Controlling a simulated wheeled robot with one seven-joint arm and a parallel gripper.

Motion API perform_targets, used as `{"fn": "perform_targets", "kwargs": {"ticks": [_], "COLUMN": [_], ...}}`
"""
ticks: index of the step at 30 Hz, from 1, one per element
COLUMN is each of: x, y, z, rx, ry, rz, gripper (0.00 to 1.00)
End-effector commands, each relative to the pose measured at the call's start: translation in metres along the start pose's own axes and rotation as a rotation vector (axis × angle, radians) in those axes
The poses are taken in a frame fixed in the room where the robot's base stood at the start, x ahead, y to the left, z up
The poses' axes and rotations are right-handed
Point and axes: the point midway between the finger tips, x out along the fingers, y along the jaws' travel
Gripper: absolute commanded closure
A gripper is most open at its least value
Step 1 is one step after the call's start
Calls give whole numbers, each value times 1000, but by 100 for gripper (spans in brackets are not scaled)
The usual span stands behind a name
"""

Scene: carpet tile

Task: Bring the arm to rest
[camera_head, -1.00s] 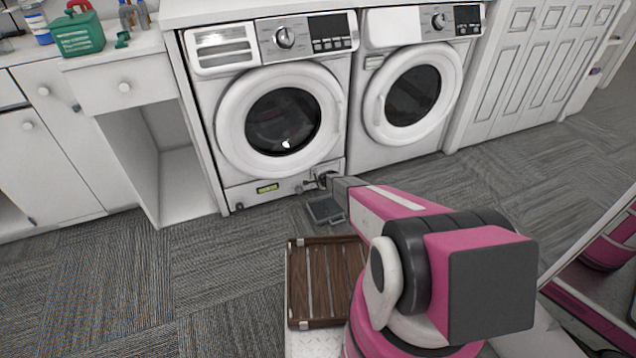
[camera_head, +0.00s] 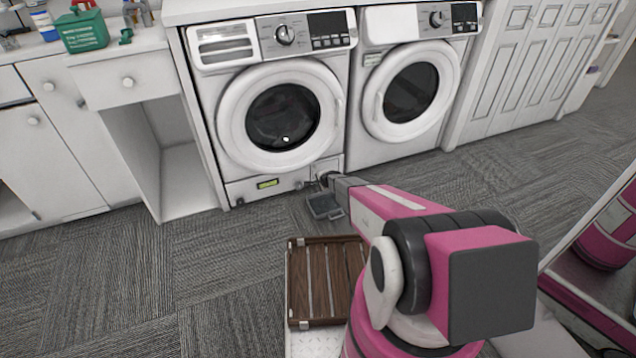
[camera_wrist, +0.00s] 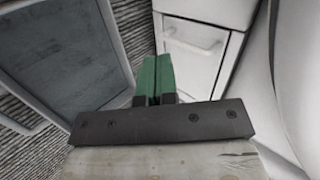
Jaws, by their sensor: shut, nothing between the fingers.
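My arm reaches forward from the lower right of the head view toward the foot of the left washing machine (camera_head: 275,125). My gripper (camera_head: 328,180) is low beside that machine's lower front panel, small and partly hidden in the head view. In the wrist view its two green fingers (camera_wrist: 157,62) are pressed together with nothing between them. A shallow grey tray (camera_head: 325,207) lies on the floor just below the gripper. The tray also fills the left of the wrist view (camera_wrist: 62,50).
A wooden slatted crate (camera_head: 290,285) sits below my arm. A second washing machine (camera_head: 408,95) stands to the right, and white cabinets (camera_head: 60,150) stand at left. A green box (camera_head: 84,32) is on the counter. A mirror-like panel (camera_head: 600,270) is at right. Carpet at lower left is clear.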

Motion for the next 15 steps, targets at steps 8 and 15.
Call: {"fn": "perform_targets", "kwargs": {"ticks": [8, 15], "x": [-52, -62], "y": [-1, -2], "z": [13, 15], "rx": [-1, -3], "ry": [0, -1], "rz": [0, 1], "gripper": [100, 100]}}
